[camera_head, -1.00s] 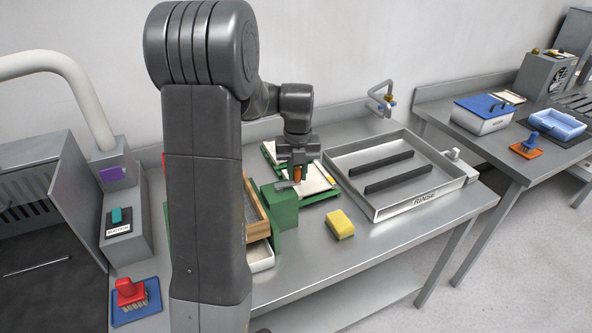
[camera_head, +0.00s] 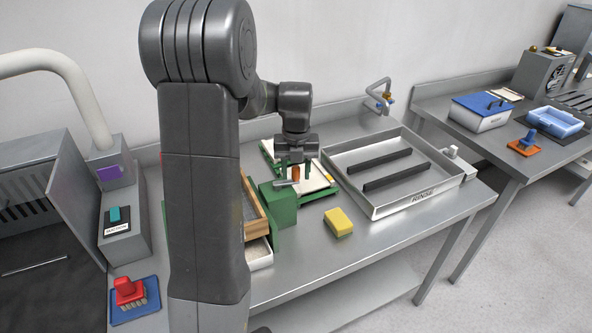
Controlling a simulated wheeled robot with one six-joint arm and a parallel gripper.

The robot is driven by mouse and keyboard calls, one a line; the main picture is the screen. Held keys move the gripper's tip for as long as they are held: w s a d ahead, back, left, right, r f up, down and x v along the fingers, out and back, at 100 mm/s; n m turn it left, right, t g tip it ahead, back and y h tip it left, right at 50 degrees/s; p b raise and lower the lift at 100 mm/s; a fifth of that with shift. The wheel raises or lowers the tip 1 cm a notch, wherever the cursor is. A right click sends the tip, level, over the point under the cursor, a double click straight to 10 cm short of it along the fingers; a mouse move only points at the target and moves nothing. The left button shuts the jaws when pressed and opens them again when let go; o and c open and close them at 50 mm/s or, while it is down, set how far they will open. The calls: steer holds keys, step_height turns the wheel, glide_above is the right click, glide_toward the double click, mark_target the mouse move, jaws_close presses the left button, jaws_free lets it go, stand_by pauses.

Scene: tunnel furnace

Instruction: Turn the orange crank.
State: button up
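The orange crank handle (camera_head: 295,173) stands upright at the end of a grey crank arm (camera_head: 284,184), beside the green box (camera_head: 276,204) on the steel table. My gripper (camera_head: 296,168) points down right at the handle, with its fingers around or just beside it. The fingers are small and partly lost against the handle, so I cannot tell whether they press on it. Part of the green machine and its wooden frame (camera_head: 252,208) is hidden behind my arm.
A yellow sponge (camera_head: 338,222) lies in front of the green box. The rinse tray (camera_head: 375,208) with two dark bars stands to the right. A green-edged board (camera_head: 316,186) lies behind the crank. A red brush (camera_head: 128,291) sits on a blue mat at left.

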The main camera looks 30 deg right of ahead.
step_height(320, 180, up, 14)
steer(key=b, duration=0.1)
stand_by(0.5)
steer(key=shift+f, duration=0.25)
stand_by(0.7)
step_height(320, 180, down, 14)
steer(key=shift+r+p, duration=0.2)
steer(key=shift+p, duration=0.3)
